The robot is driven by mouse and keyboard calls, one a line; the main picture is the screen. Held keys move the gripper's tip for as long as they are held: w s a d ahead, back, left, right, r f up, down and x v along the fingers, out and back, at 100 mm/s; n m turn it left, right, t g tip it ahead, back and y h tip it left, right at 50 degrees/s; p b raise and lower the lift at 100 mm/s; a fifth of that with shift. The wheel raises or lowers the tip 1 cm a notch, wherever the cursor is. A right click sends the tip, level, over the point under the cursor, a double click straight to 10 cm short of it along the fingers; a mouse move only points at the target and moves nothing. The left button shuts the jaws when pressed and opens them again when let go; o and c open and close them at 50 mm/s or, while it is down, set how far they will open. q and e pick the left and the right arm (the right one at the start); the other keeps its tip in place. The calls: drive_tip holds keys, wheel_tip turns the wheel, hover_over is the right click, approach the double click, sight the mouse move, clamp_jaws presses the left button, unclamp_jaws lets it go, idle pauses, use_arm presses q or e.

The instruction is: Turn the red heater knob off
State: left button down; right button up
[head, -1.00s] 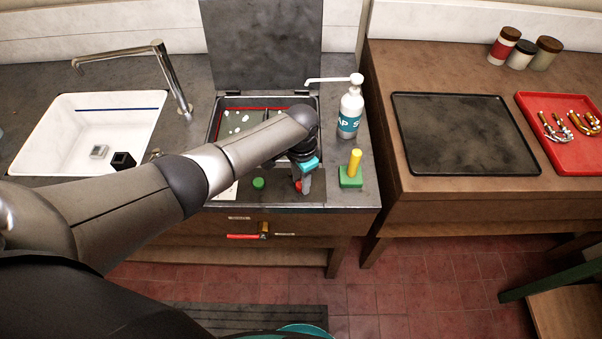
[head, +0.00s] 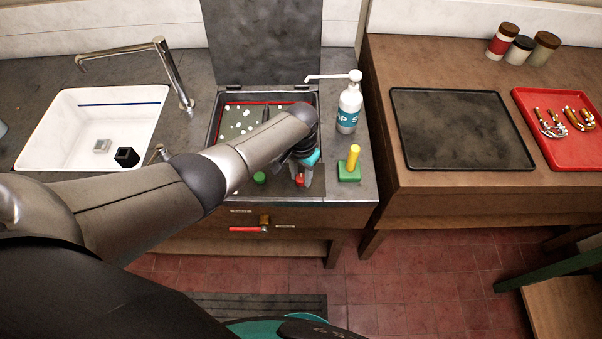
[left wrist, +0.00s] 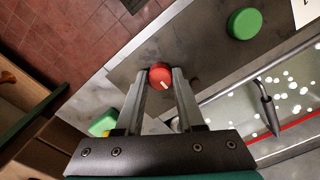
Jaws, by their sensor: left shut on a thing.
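The red heater knob (head: 299,179) sits on the dark panel at the front of the counter. It also shows in the left wrist view (left wrist: 160,75), round, with a pale pointer mark on its top. My left gripper (head: 302,177) reaches down over it, and its two fingers (left wrist: 161,80) stand on either side of the knob, shut on it. A green knob (head: 260,178) sits to its left on the same panel and shows in the left wrist view (left wrist: 245,23). My right gripper is not in view.
Behind the panel is an open tank (head: 238,119) with bubbly liquid and its lid raised. A soap bottle (head: 349,104) and a green block with a yellow peg (head: 350,171) stand close on the right. A white sink (head: 60,152) lies left.

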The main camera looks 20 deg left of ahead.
sight(301, 178)
use_arm(q)
drive_tip(key=c, duration=0.5)
unclamp_jaws()
drive_tip(key=shift+r, duration=0.15)
drive_tip(key=shift+r, duration=0.25)
wheel_tip(301, 178, up, 14)
drive_tip(key=p, duration=0.3)
drive_tip(key=shift+r, duration=0.25)
